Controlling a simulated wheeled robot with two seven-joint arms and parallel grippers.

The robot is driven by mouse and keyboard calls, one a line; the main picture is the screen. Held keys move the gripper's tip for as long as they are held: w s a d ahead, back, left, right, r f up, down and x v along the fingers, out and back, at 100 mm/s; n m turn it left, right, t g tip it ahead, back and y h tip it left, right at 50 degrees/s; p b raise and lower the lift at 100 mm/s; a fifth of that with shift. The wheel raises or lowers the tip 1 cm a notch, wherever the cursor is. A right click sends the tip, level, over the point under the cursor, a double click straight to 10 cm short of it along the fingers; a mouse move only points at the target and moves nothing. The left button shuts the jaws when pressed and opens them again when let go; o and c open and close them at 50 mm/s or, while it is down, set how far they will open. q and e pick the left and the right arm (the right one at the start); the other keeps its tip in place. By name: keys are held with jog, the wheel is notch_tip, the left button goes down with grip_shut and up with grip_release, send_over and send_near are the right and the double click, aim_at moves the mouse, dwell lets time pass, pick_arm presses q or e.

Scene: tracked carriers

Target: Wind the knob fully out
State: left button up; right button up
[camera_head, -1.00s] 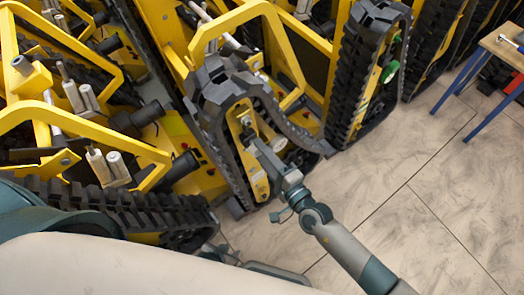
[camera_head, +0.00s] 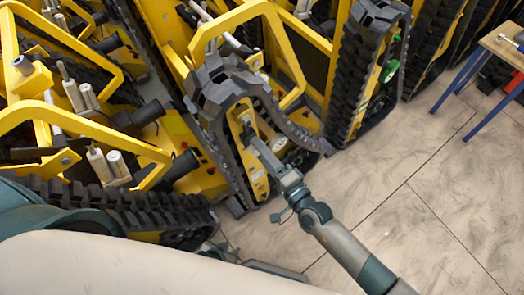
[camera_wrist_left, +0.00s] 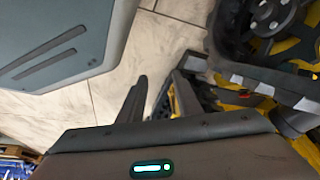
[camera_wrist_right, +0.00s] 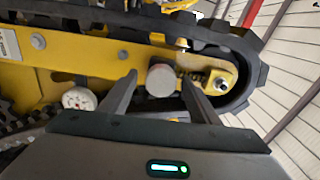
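The knob (camera_wrist_right: 161,80) is a short grey round cylinder on the yellow side plate of a tracked carrier, seen nearly end-on in the right wrist view. My right gripper (camera_wrist_right: 158,76) is open, with one finger on either side of the knob and a visible gap on each side. In the head view, my right gripper (camera_head: 249,134) reaches the carrier's side plate and hides the knob. My left gripper (camera_wrist_left: 153,82) is low and away from the knob. Its fingers look slightly apart, with floor behind them and nothing held.
A white dial gauge (camera_wrist_right: 79,98) sits beside the knob, inside the black track (camera_head: 228,95). Neighbouring carriers crowd the left and back. A green knob (camera_head: 389,71) is on another carrier. A workbench (camera_head: 502,48) stands at the far right. The tiled floor (camera_head: 440,200) is clear.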

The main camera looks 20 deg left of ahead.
pick_arm(q)
jog(key=shift+s+a+f+g+y+b, duration=0.15)
jog(key=shift+s+a+f+g+b, duration=0.25)
jog(key=shift+s+a+b, duration=0.25)
jog(key=shift+s+a+f+g+y+b, duration=0.15)
jog(key=shift+s+a+f+g+b, duration=0.1)
jog(key=shift+s+a+g+b, duration=0.35)
pick_arm(e)
jog(key=v, duration=1.7)
pick_arm(q)
jog(key=shift+w, duration=0.1)
pick_arm(e)
jog(key=shift+s+d, duration=0.15)
